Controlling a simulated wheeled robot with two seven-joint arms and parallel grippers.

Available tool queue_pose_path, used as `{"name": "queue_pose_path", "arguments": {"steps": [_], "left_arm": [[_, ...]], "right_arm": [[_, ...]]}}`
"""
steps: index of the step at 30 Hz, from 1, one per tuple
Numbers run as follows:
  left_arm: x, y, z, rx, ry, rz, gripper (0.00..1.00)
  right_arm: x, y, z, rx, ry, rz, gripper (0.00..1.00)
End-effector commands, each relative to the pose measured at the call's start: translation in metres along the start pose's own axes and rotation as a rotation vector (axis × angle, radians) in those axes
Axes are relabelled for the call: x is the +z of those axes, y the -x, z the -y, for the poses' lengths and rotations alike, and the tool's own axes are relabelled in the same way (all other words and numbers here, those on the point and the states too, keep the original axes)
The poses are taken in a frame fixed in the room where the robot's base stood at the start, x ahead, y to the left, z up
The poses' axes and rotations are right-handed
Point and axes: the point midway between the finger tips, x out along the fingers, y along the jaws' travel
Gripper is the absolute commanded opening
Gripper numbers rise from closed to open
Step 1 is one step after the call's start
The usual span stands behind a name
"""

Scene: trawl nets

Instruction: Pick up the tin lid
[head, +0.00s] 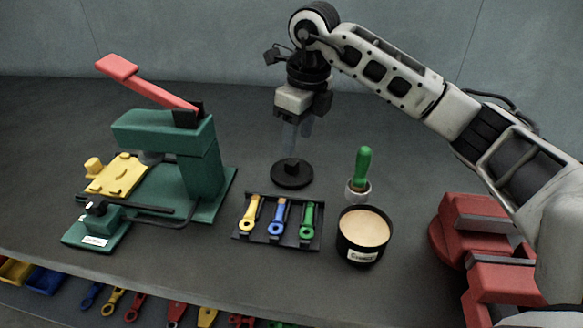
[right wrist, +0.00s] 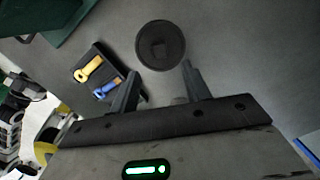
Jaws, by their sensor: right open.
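The tin lid (head: 292,174) is a flat black disc with a small square knob on top, lying on the dark bench behind the tool tray. In the right wrist view the lid (right wrist: 160,46) lies just beyond the fingertips, its knob in line with the gap between them. My right gripper (head: 297,143) hangs pointing down above the lid, apart from it. In the right wrist view my right gripper (right wrist: 160,71) has its fingers spread with nothing between them. The open black tin (head: 362,241), full of cream-coloured stuff, stands to the lid's front right. My left gripper is not in view.
A black tray (head: 275,243) holds yellow, blue and green tools in front of the lid. A green-handled tool (head: 362,168) stands in a holder to the right. A green press (head: 196,170) with a red lever stands left. The bench behind is clear.

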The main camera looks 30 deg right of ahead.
Motion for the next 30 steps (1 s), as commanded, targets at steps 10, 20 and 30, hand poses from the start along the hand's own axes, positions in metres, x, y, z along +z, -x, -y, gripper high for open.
{"name": "queue_pose_path", "arguments": {"steps": [10, 20, 30], "left_arm": [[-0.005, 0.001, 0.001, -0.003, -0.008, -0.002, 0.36], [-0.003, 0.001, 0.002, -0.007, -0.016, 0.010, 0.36], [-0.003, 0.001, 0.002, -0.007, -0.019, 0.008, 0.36]], "right_arm": [[0.002, -0.032, -0.001, 0.002, 0.001, -0.003, 0.47], [0.004, -0.067, 0.000, 0.001, 0.002, 0.000, 0.47], [0.004, -0.067, 0.000, 0.001, 0.001, 0.001, 0.06]]}}
